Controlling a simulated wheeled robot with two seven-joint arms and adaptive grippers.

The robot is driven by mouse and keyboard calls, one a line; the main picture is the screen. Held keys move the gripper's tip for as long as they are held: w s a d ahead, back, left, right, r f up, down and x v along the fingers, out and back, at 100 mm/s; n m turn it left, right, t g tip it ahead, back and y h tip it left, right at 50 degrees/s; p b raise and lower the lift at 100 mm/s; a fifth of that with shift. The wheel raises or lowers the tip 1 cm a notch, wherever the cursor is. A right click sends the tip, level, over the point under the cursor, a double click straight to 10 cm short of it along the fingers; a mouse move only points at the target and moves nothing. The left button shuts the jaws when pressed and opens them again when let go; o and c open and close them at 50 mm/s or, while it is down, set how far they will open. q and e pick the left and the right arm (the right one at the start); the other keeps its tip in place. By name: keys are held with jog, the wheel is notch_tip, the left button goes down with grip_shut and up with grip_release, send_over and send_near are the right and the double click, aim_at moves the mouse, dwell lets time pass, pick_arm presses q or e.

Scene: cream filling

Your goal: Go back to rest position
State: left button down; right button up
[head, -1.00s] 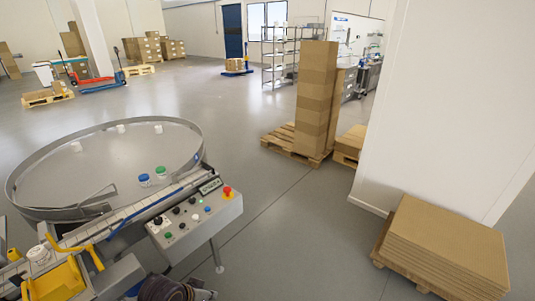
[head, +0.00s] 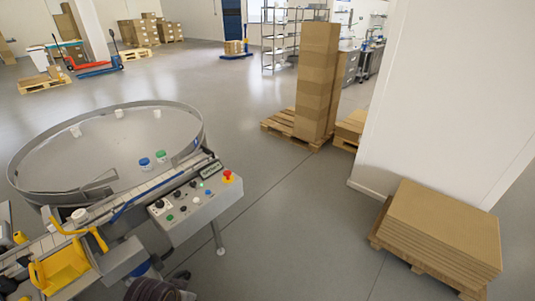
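Neither of my grippers shows clearly in the head view. A dark, ribbed part at the bottom edge could be part of me; I cannot tell. The filling machine stands at the left. Its round turntable (head: 105,140) carries a blue-lidded jar (head: 145,162), a green-lidded jar (head: 160,155) and a few white jars along the rim. A white jar (head: 79,216) sits on the conveyor (head: 120,203). The control panel (head: 190,203) with a red button (head: 227,176) faces me.
A yellow bracket (head: 62,265) sits at the machine's front. Flat cardboard (head: 440,222) lies on a pallet beside a white pillar (head: 445,100). A tall carton stack (head: 317,85) stands on another pallet (head: 290,128). Grey floor (head: 300,220) between machine and pillar is clear.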

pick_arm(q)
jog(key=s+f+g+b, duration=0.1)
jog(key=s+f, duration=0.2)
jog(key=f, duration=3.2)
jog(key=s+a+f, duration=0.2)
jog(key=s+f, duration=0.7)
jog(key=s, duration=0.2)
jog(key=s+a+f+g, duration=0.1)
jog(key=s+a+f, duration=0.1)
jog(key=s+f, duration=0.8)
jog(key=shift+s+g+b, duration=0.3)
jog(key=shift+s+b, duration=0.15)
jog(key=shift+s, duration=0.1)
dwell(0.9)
